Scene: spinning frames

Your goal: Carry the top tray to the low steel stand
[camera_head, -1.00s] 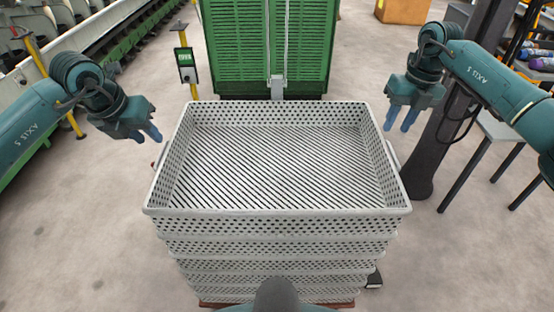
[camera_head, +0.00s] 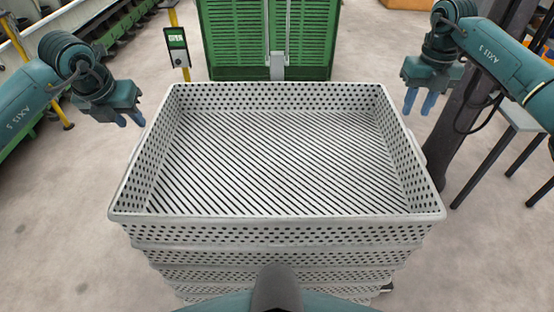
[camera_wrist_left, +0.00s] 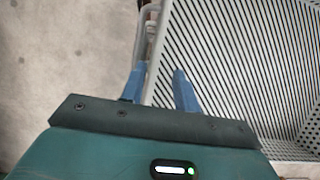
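The top tray (camera_head: 277,218) is a pale grey perforated tray, empty, lying level on a stack of similar trays (camera_head: 275,258). Handles show at its left (camera_head: 133,152) and right (camera_head: 424,160) sides. My left gripper (camera_head: 130,121) is open and empty, just outside the tray's left side. In the left wrist view, my left gripper's fingers (camera_wrist_left: 159,88) are apart, with the tray's side edge and a handle (camera_wrist_left: 146,28) beyond them. My right gripper (camera_head: 419,102) is open and empty, outside the tray's far right corner. I cannot identify the low steel stand for sure.
A green slatted crate (camera_head: 235,45) stands behind the stack. A yellow post with a small box (camera_head: 177,45) is at the back left. A dark column (camera_head: 455,130) and a grey-topped table (camera_head: 522,116) stand at the right.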

